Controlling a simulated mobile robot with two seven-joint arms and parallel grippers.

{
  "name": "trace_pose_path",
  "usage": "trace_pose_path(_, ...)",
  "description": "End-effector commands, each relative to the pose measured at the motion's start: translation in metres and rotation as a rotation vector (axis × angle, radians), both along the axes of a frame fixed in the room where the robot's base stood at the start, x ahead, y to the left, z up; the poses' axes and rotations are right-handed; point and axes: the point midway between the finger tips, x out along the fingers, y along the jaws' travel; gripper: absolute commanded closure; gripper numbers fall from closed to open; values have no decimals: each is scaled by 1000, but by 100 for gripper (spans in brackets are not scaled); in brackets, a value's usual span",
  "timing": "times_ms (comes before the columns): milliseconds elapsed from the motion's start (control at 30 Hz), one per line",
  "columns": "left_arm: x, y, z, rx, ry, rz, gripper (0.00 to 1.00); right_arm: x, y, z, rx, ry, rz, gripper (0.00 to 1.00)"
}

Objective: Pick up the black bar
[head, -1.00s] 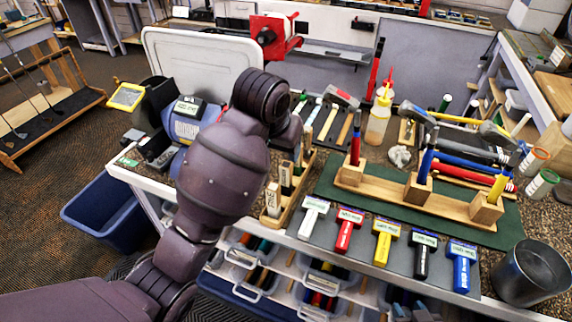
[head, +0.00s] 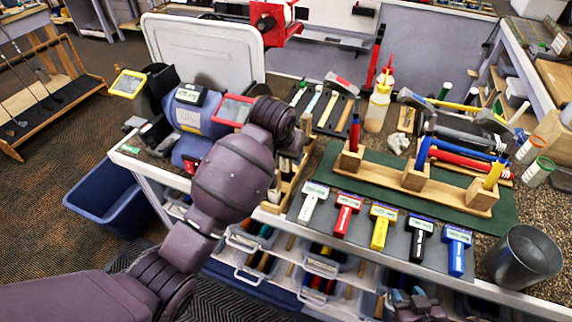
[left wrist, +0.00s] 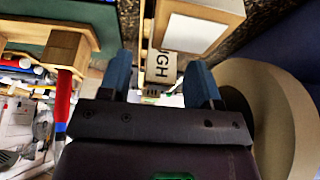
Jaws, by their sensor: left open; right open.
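The black T-shaped bar (head: 421,240), with a pale label on its head, lies on the dark strip at the table's front edge. It lies between a yellow bar (head: 382,229) and a blue one (head: 457,252). My right gripper (head: 415,300) shows only partly at the bottom edge, in front of and below the black bar, apart from it and open. My left gripper is hidden behind its own arm in the head view. In the left wrist view my left gripper (left wrist: 160,68) is open, its blue fingers on either side of a lettered block (left wrist: 153,64); contact is unclear.
White (head: 312,200) and red (head: 344,216) T-shaped bars lie left in the same row. A wooden rack (head: 478,202) with coloured grips stands behind on a green mat (head: 325,178). A metal cup (head: 523,256) stands at right. Clear bins (head: 320,268) sit below.

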Motion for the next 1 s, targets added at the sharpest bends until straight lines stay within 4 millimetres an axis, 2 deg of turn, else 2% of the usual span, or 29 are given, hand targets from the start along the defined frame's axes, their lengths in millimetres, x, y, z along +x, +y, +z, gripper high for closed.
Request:
trace_pose_path(133, 3, -1, -9, 0, 0, 0, 43, 0, 0, 0, 0, 1, 0, 57)
trace_pose_path(367, 3, -2, -10, 0, 0, 0, 43, -2, 0, -2, 0, 6, -1, 57)
trace_pose_path(700, 3, -2, -9, 0, 0, 0, 93, -2, 0, -2, 0, 7, -2, 57)
trace_pose_path(1000, 4, -2, -8, 0, -1, 0, 93, -2, 0, -2, 0, 7, -2, 57)
